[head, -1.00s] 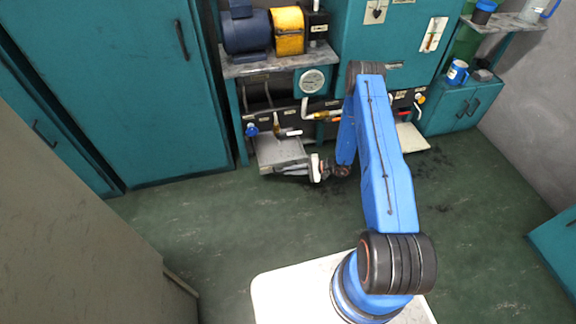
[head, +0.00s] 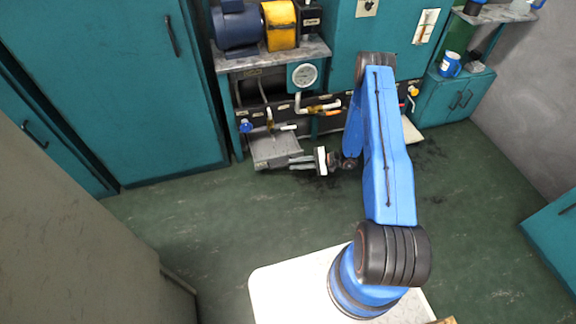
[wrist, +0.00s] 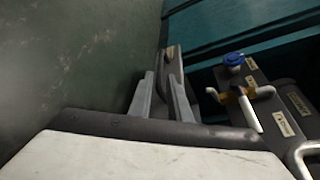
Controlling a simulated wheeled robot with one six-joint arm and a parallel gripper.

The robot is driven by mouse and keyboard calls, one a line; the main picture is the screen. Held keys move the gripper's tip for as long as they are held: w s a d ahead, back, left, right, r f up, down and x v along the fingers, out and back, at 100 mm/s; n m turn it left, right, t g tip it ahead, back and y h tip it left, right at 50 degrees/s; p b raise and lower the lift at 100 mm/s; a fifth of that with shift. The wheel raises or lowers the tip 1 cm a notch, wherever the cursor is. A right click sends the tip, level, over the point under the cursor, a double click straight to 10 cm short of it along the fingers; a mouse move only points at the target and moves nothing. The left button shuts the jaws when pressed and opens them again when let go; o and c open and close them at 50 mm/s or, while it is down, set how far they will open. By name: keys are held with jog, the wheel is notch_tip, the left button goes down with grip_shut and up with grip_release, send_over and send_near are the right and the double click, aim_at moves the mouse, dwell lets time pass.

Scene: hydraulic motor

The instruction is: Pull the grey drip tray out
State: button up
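The grey drip tray (head: 272,150) sits low under the bench, sticking out over the floor in the head view. My gripper (head: 291,161) is at the tray's front right corner, its fingers pointing left along the front side. In the wrist view my two grey fingers (wrist: 161,82) stand apart with a gap between them. The tray's rear is hidden under the bench.
Above the tray are a blue-knobbed valve (head: 246,126), pipes with orange-brown handles (head: 325,107) and a round gauge (head: 305,75). A tall teal cabinet (head: 110,90) stands to the left. The green floor (head: 215,220) in front is clear.

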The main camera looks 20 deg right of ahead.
jog(key=v, duration=1.2)
jog(key=shift+f, duration=0.1)
jog(key=a+r+n+g+h, duration=0.1)
jog(key=a+r+n+g, duration=0.1)
jog(key=r, duration=0.9)
jog(key=a+r+n+g+h, duration=0.1)
jog(key=a+r+n+g, duration=0.15)
jog(key=r, duration=0.75)
jog(key=s+a+r+n+g+h, duration=0.1)
jog(key=s+a+r+h, duration=0.2)
jog(key=r, duration=0.6)
jog(key=s+a+r+n+g+h, duration=0.1)
jog(key=s+a+r+n, duration=0.1)
jog(key=s+r, duration=0.5)
jog(key=s+a+r+n+t+h, duration=0.2)
jog(key=s+a+r+h, duration=0.15)
jog(key=s+r, duration=0.95)
jog(key=s+d+r+t+h, duration=0.1)
jog(key=s+r+t+h, duration=0.1)
jog(key=s+r, duration=0.2)
jog(key=s+d+r+t+h, duration=0.2)
jog(key=s+r, duration=0.3)
jog(key=s, duration=0.4)
jog(key=shift+s+n+h, duration=0.35)
jog(key=shift+s+h, duration=0.05)
jog(key=shift+h, duration=0.15)
